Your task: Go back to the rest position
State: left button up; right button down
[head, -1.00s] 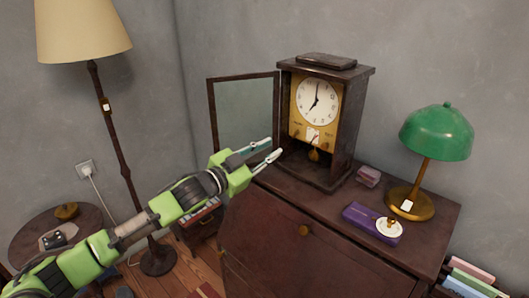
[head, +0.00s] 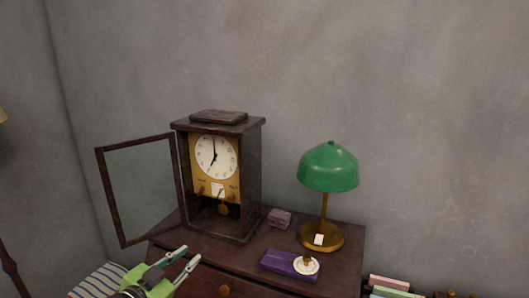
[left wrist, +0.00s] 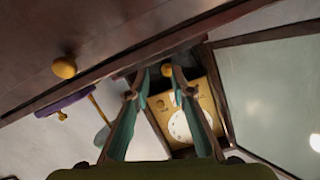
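My left gripper (head: 183,262) is at the bottom of the head view, in front of the dark wooden cabinet (head: 340,268). Its two fingers are apart with nothing between them. In the left wrist view the fingers (left wrist: 158,72) also show apart, with the clock (left wrist: 185,118) beyond them. The right gripper is in neither view. The wooden clock (head: 251,190) stands on the cabinet with its glass door (head: 140,190) swung open to the left.
On the cabinet top are a green lamp (head: 328,168), a small pinkish box (head: 279,218) and a purple box (head: 284,262) with a round white and gold object (head: 306,265) at its right end. Books (head: 390,283) lie at the lower right. The wall behind is bare.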

pick_arm(q)
jog(key=s+d+f+n+g+y, duration=0.2)
jog(key=s+d+f+g, duration=0.1)
jog(key=s+f, duration=0.65)
jog(key=s+f+n+g+y, duration=0.15)
jog(key=s+f+g, duration=0.3)
jog(key=s, duration=0.85)
jog(key=s+f+n+g+y, duration=0.15)
jog(key=s+f+g, duration=0.35)
jog(key=s, duration=0.9)
notch_tip(320, 180, down, 28)
jog(key=s+r, duration=0.1)
jog(key=s+a+f, duration=0.2)
jog(key=s+f, duration=0.6)
jog(key=s+a+f+g, duration=0.1)
jog(key=s+f, duration=0.7)
jog(key=s, duration=0.1)
jog(key=shift+s+a+f, duration=0.15)
jog(key=shift+a+f, duration=0.15)
jog(key=shift+a, duration=0.1)
jog(key=shift+o, duration=0.4)
